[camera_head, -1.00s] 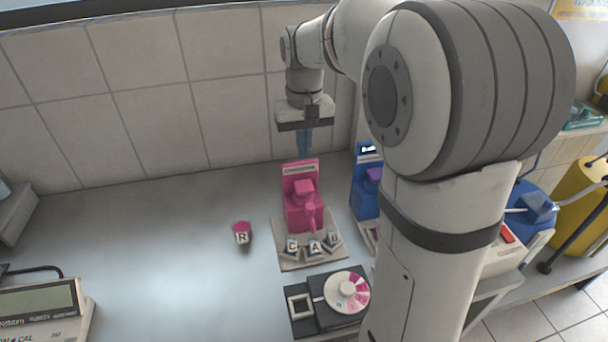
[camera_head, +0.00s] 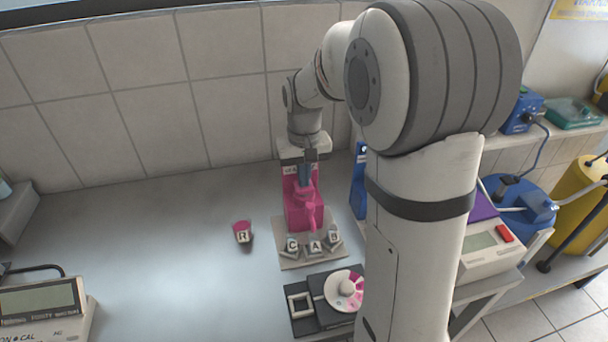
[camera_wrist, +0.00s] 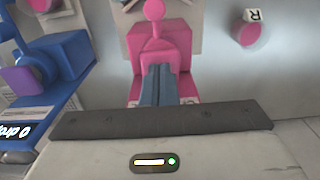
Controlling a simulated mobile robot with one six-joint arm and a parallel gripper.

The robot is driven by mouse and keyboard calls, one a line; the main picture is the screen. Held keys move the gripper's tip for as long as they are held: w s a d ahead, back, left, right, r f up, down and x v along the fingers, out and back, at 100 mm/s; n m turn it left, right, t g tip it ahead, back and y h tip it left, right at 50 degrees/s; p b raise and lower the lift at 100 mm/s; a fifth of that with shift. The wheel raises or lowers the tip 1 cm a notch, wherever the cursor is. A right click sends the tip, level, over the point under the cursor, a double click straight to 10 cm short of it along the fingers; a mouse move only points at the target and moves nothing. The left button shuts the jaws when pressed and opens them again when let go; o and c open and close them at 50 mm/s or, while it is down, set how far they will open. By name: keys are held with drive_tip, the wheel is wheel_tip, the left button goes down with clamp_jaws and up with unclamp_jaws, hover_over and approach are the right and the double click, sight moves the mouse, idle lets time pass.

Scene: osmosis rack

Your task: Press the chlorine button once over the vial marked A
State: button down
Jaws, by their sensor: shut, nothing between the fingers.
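The pink chlorine dispenser (camera_head: 304,212) stands on a beige base (camera_head: 290,262) and also shows in the wrist view (camera_wrist: 137,45). Its raised button is largely hidden by my fingers. Vials marked C (camera_head: 292,244), A (camera_head: 315,247) and B (camera_head: 333,239) stand on the base in front of it. A is the middle one, near the dispenser's spout. My gripper (camera_head: 304,187) is shut and empty, pointing down over the dispenser's top. In the wrist view its blue-grey fingertips (camera_wrist: 157,68) overlap the pink body. I cannot tell whether they touch the button.
A pink vial marked R (camera_head: 242,232) stands to the left. A black block with a white wheel (camera_head: 345,289) lies in front. A blue dispenser (camera_head: 358,185) stands close on the right. A meter (camera_head: 42,306) sits at the front left. The counter's left middle is clear.

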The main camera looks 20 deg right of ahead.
drive_tip(key=shift+f+b, duration=0.45)
drive_tip(key=shift+f, duration=0.45)
drive_tip(key=shift+s, duration=0.1)
drive_tip(key=shift+r, duration=0.1)
drive_tip(key=shift+r+p, duration=0.25)
drive_tip(key=shift+p, duration=0.1)
wheel_tip(320, 180, up, 14)
drive_tip(key=p, duration=0.1)
drive_tip(key=shift+p, duration=0.4)
drive_tip(key=shift+f, duration=0.1)
drive_tip(key=s+f+t, duration=0.1)
drive_tip(key=s+f, duration=0.2)
drive_tip(key=s, duration=0.7)
drive_tip(key=s+f+t, duration=0.2)
drive_tip(key=s+f, duration=0.1)
drive_tip(key=s, duration=0.6)
drive_tip(key=shift+s+f, duration=0.25)
drive_tip(key=shift+s, duration=0.15)
